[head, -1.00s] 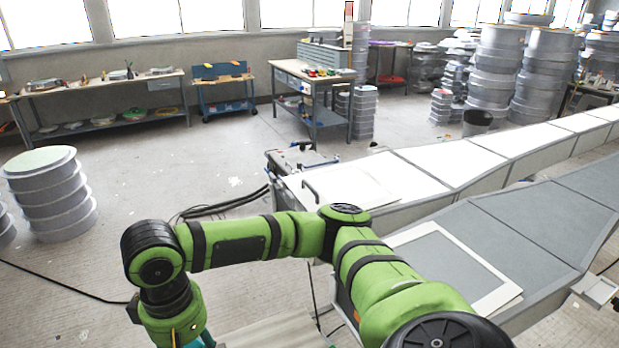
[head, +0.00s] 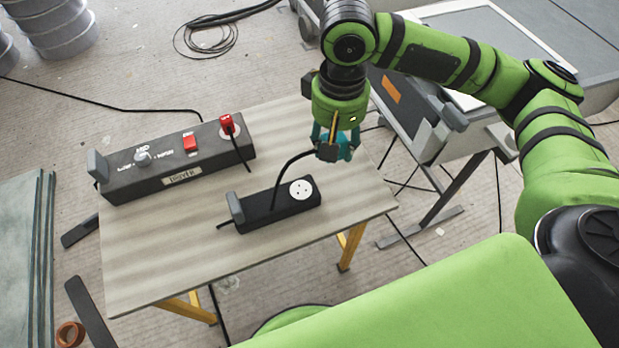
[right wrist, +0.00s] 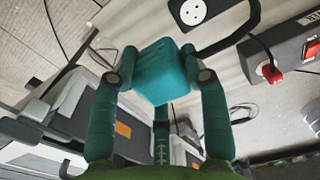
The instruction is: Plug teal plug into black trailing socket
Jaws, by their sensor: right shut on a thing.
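The black trailing socket (head: 270,209) lies on the table with a white round outlet (head: 301,189) facing up at its right end. My right gripper (head: 336,150) points down near the table's right back edge, up and right of the outlet. It is shut on the teal plug (right wrist: 160,72), which sits between its fingertips in the right wrist view. A black cable leaves the plug and arcs down behind the socket. The outlet also shows in the right wrist view (right wrist: 194,11), apart from the plug. The plug's pins are hidden. My left gripper is not in view.
A dark grey power box (head: 170,165) with a red switch and a red plug (head: 227,122) stands at the back left of the table (head: 150,260). The table's front is clear. A metal stand (head: 430,130) is close to the right of the gripper.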

